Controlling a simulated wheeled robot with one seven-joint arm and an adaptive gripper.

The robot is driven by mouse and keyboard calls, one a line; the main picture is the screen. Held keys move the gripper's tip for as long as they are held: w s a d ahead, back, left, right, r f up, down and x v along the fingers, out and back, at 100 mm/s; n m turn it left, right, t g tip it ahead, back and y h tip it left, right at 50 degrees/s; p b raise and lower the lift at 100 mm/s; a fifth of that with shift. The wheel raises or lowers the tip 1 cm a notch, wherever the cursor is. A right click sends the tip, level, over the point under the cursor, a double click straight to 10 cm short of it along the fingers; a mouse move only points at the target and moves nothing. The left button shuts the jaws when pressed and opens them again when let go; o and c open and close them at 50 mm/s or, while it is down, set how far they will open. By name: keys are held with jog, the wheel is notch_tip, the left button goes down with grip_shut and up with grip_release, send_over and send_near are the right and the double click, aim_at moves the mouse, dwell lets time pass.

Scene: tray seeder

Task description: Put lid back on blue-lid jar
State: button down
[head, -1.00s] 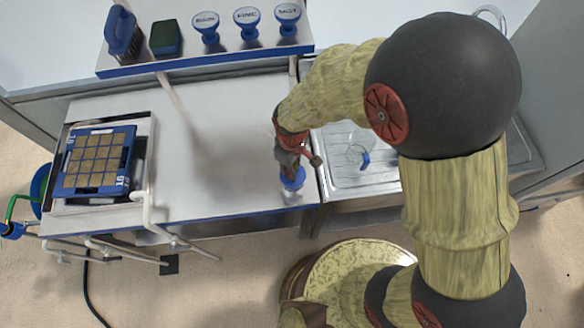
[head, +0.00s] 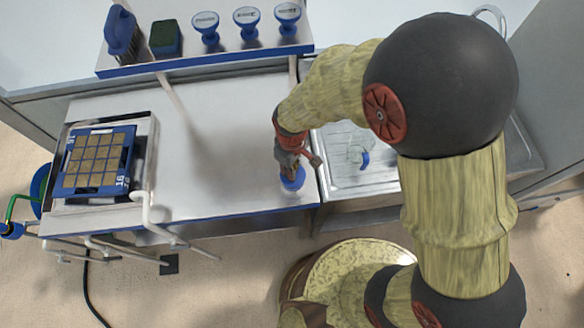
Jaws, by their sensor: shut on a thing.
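My gripper (head: 290,170) points down near the front right corner of the worktop, beside the sink. It is shut on the blue lid (head: 294,182), which shows just below its fingers. The jar under the lid is mostly hidden by the lid and gripper, so I cannot tell whether the lid is seated on it or just above it.
A clear vessel with a blue part (head: 359,155) is in the sink area (head: 375,180) to the right. A blue seed tray (head: 122,150) sits at the left. The middle worktop (head: 215,150) is clear.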

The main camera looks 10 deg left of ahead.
jog(key=shift+f, duration=0.1)
dwell(0.7)
jog(key=c, duration=1.7)
grip_release()
jog(key=o, duration=0.3)
jog(key=shift+o, duration=0.9)
jog(key=shift+r+p, duration=2.6)
jog(key=shift+r, duration=0.95)
jog(key=shift+c, duration=1.4)
